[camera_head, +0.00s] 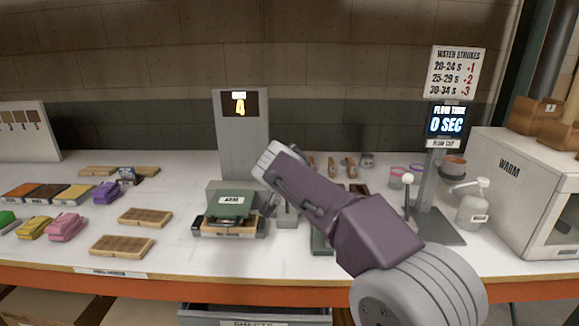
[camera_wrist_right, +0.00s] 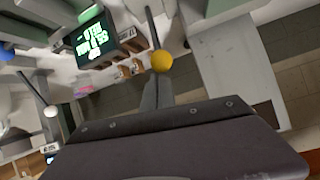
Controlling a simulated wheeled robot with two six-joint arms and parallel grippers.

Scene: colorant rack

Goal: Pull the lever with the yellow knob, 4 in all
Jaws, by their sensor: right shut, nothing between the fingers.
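The yellow knob (camera_wrist_right: 162,62) shows as a ball on a thin dark rod in the right wrist view. My right gripper (camera_wrist_right: 156,88) is shut and empty, its narrow grey tip close by the knob; I cannot tell whether they touch. In the head view my right arm reaches in from the lower right across the bench and hides the yellow knob. The grey display post (camera_head: 241,140) behind the arm shows a yellow 4. My left gripper is in neither view.
A white-knobbed lever (camera_head: 408,178) stands right of my arm, near the flow display (camera_head: 445,121) reading 0 SEC. A green press (camera_head: 232,205) sits left of the arm. A pump bottle (camera_head: 473,205) and the white WARM box (camera_head: 520,190) stand at the right.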

